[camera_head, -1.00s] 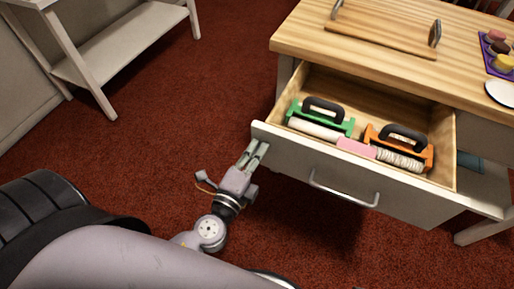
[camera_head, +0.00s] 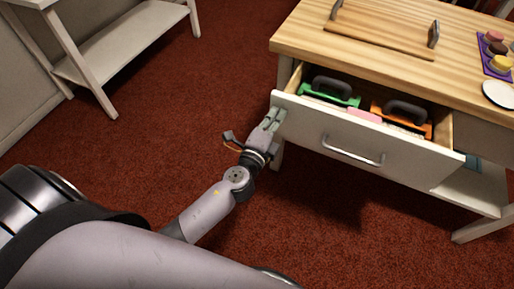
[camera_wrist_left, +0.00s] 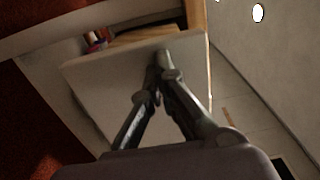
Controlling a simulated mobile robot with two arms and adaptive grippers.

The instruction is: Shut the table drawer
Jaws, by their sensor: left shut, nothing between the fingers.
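The table drawer (camera_head: 372,148) is partly open, with its white front and metal handle (camera_head: 352,153) standing out from the wooden-topped table (camera_head: 380,68). Inside it lie a green tool (camera_head: 330,94) and an orange tool (camera_head: 402,116) with black grips, partly hidden by the front. My left gripper (camera_head: 273,117) is shut and empty, with its fingertips against the left end of the drawer front. In the left wrist view the shut fingertips (camera_wrist_left: 162,62) meet the pale drawer front (camera_wrist_left: 95,88). My right gripper is not in view.
A wooden board (camera_head: 385,28) with metal handles, a purple tray of macarons (camera_head: 496,50) and a white plate (camera_head: 499,93) are on the tabletop. A white shelf unit (camera_head: 125,45) stands at upper left. Red carpet is clear between it and the table.

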